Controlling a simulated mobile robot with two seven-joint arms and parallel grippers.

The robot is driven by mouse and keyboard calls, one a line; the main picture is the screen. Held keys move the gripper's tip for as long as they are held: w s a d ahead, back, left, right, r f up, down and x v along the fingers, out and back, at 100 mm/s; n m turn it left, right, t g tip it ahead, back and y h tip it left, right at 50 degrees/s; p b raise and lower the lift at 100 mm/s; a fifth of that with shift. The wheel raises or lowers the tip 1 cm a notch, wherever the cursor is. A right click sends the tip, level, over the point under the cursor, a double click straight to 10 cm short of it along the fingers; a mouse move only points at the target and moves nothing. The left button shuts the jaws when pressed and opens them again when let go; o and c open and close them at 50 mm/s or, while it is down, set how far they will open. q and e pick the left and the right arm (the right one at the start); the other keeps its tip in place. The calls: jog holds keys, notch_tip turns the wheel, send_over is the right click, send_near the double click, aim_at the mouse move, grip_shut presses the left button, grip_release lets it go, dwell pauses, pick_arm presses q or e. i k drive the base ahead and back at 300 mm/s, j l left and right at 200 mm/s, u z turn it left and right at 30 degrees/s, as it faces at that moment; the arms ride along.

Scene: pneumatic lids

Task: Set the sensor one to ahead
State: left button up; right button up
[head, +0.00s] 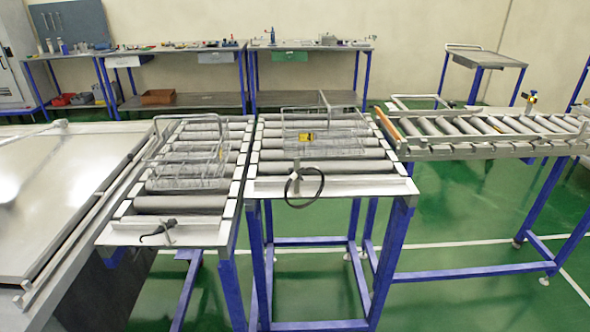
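Which part is sensor one cannot be told. A small dark device on a bracket (158,231) sits on the front plate of the left roller conveyor (182,203). A short post with a looped black cable (304,187) stands at the front of the middle roller conveyor (324,168). A small black and yellow device (530,98) stands upright at the far side of the right roller conveyor (480,124). Neither of my grippers is in view, and no arm shows.
Wire baskets lie on the left (188,160) and middle (325,132) conveyors. A flat metal table (60,190) fills the left side. Workbenches (200,48) with small items stand along the back wall. Green floor (450,205) is open at the right, beneath the blue conveyor legs.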

aim_at(294, 172)
jog(key=i+l, duration=0.6)
jog(key=l, duration=0.15)
jog(key=i+l+u, duration=0.3)
jog(key=l+u, duration=0.3)
jog(key=i+l, duration=0.05)
